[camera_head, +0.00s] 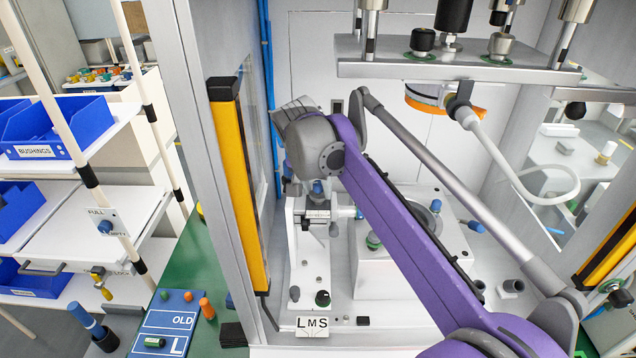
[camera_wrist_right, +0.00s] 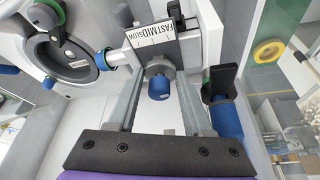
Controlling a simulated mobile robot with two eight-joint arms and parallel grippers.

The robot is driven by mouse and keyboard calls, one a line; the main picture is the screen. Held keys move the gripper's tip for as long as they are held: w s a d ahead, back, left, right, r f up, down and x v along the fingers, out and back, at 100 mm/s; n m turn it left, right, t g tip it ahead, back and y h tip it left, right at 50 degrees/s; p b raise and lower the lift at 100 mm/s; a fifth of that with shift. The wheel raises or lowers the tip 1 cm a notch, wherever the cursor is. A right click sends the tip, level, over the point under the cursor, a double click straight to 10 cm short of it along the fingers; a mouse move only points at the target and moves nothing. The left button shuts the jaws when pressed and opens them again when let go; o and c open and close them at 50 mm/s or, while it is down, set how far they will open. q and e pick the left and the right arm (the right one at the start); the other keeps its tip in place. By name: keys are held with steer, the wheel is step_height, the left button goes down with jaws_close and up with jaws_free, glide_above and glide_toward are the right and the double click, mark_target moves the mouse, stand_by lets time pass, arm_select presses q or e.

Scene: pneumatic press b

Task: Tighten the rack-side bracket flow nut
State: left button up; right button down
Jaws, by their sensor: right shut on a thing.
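The flow nut (camera_wrist_right: 160,68) is a grey collar with a blue end piece (camera_wrist_right: 159,87) on the bracket, in the right wrist view. A white scale plate (camera_wrist_right: 176,32) marked FAST, MID and SLOW sits just beyond it. My right gripper (camera_wrist_right: 160,72) has one finger on each side of the collar and is shut on it. In the head view, my purple right arm reaches in from the lower right over the white bracket (camera_head: 303,240) at the left of the press. The fingertips are not clear there. My left gripper is not in view.
A blue cylinder (camera_wrist_right: 226,120) stands right of my fingers. The press plate (camera_head: 450,70) hangs above the work area. A yellow-edged post (camera_head: 240,190) stands left of the bracket. A rack with blue bins (camera_head: 38,133) is farther left. An LMS plate (camera_head: 318,326) is in front.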

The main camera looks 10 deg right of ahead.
steer(key=m, duration=0.2)
steer(key=shift+w+a+r+m+g+h+p, duration=0.1)
steer(key=shift+w+r+m+g+h+p, duration=0.1)
steer(key=shift+m+g+h+p, duration=0.15)
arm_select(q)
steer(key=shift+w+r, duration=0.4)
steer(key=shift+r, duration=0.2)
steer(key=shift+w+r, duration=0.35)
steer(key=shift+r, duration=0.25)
arm_select(e)
steer(key=shift+f+m+g+h, duration=0.1)
steer(key=shift+m+g+h, duration=0.35)
steer(key=shift+m, duration=0.9)
steer(key=shift+c, duration=2.4)
jaws_free()
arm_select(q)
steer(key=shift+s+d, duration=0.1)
arm_select(e)
steer(key=shift+o, duration=0.9)
steer(key=shift+s, duration=0.1)
